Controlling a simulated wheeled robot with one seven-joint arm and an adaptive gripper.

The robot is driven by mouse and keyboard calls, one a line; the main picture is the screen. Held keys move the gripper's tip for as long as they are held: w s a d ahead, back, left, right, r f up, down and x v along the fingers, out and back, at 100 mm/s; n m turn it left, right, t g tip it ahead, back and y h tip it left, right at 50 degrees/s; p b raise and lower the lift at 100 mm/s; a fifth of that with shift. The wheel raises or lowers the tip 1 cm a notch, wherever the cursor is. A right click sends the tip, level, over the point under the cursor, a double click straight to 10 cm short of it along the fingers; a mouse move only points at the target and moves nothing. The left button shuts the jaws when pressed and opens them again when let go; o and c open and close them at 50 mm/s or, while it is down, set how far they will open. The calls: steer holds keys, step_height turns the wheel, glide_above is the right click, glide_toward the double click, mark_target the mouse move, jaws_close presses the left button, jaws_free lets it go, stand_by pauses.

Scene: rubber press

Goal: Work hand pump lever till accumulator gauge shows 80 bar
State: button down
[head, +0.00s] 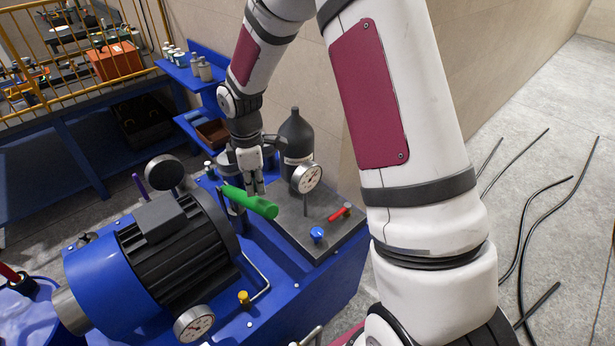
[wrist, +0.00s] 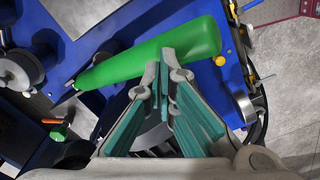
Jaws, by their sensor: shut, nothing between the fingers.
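The hand pump lever has a thick green grip (head: 250,202), lying tilted across the middle of the blue press unit. My gripper (head: 254,190) points down right at the green grip, fingers shut and empty. In the wrist view the shut fingertips (wrist: 163,72) overlap the near edge of the green grip (wrist: 150,58); I cannot tell whether they touch it. A black bottle-shaped vessel (head: 296,134), perhaps the accumulator, stands behind. A white-faced gauge (head: 307,178) stands on the grey plate before it; its reading is too small to tell.
A blue motor (head: 110,262) with black fins fills the left. Another gauge (head: 194,323) is at the front. A blue knob (head: 317,234), a red lever (head: 340,212) and a yellow knob (head: 243,297) sit nearby. Black cables (head: 524,240) lie on the floor at right.

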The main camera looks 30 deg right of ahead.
mark_target(258, 199)
steer(key=shift+f, duration=0.1)
steer(key=shift+f+b, duration=2.15)
steer(key=shift+f, duration=4.1)
steer(key=shift+r+p, duration=1.85)
steer(key=shift+r, duration=2.35)
steer(key=shift+r+p, duration=0.7)
steer(key=shift+r, duration=1.5)
step_height(258, 199, up, 7)
steer(key=p, duration=0.2)
